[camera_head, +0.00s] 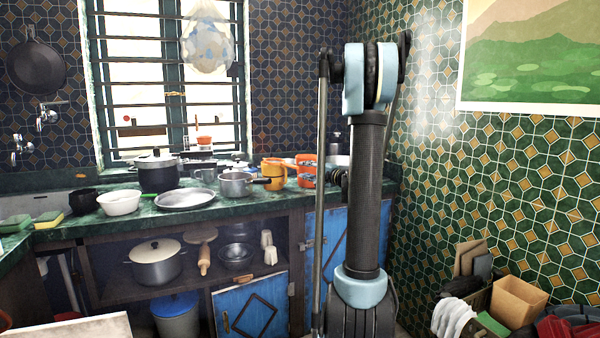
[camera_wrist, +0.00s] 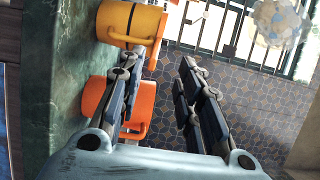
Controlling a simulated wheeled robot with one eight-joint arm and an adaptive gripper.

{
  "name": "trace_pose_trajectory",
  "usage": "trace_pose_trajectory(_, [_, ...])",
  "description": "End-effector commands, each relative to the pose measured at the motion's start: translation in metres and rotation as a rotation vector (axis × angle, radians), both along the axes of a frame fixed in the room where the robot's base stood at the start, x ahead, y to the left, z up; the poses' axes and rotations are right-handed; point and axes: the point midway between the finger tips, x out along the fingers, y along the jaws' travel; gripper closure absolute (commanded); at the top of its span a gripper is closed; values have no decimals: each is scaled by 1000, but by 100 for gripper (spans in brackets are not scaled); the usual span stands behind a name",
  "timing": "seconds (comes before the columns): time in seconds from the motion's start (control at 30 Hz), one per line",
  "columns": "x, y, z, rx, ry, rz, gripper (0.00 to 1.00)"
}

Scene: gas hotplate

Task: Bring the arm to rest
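My arm stands upright in the middle of the head view and folds over at a light-blue joint near the top. My gripper (camera_wrist: 162,60) shows in the wrist view with its two dark fingers apart and nothing between them. In the head view it is mostly hidden behind my arm. In the wrist view a yellow mug (camera_wrist: 132,22) and an orange vessel (camera_wrist: 143,112) are beside and beyond the left finger. I cannot tell whether that finger touches either one.
The green counter (camera_head: 115,218) holds a yellow mug (camera_head: 272,174), an orange vessel (camera_head: 306,168), a saucepan (camera_head: 236,184), a plate (camera_head: 186,199) and a white bowl (camera_head: 120,202). A barred window (camera_head: 165,80) is behind. Boxes (camera_head: 518,300) stand at lower right.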

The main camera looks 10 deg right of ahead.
Motion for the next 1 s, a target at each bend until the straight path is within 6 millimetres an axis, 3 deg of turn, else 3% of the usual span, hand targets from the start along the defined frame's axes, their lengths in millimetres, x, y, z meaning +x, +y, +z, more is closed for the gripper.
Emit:
trace_pose_trajectory(0.17, [-10, -4, 0, -7, 2, 3, 68])
trace_pose_trajectory(0.37, [-40, 20, -5, -105, 31, 53, 68])
trace_pose_trajectory(0.7, [-134, 70, -35, -410, 126, 201, 68])
trace_pose_trajectory(1.0, [-225, 86, -76, -678, 219, 322, 68])
